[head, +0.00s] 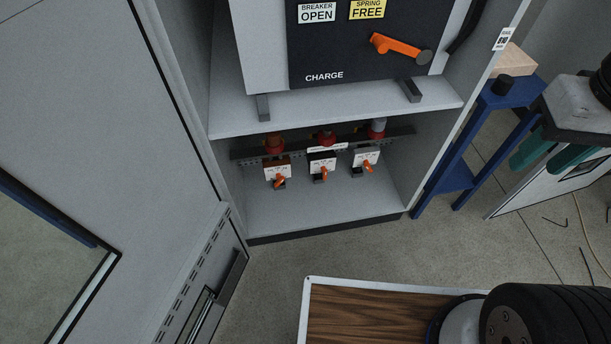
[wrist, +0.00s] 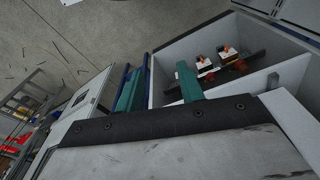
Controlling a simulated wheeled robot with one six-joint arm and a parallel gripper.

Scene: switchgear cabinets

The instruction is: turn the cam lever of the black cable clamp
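Three cable clamps sit in a row on a rail in the cabinet's lower compartment, each with an orange lever. The middle one is the black cable clamp (head: 322,162); its orange cam lever (head: 323,173) points down at the front. The wrist view shows orange levers inside the compartment, small and turned sideways; I cannot tell there which clamp is the black one. My gripper (head: 541,156) is at the right of the head view, outside the cabinet and well apart from the clamps. In the wrist view its two teal fingers (wrist: 157,84) are spread with nothing between them.
The brown-topped clamp (head: 277,170) and grey clamp (head: 365,160) flank the black one closely. Above is a shelf (head: 330,112) carrying the breaker with an orange handle (head: 396,46). An open cabinet door (head: 120,110) stands left. A blue stand (head: 456,150) is right of the opening.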

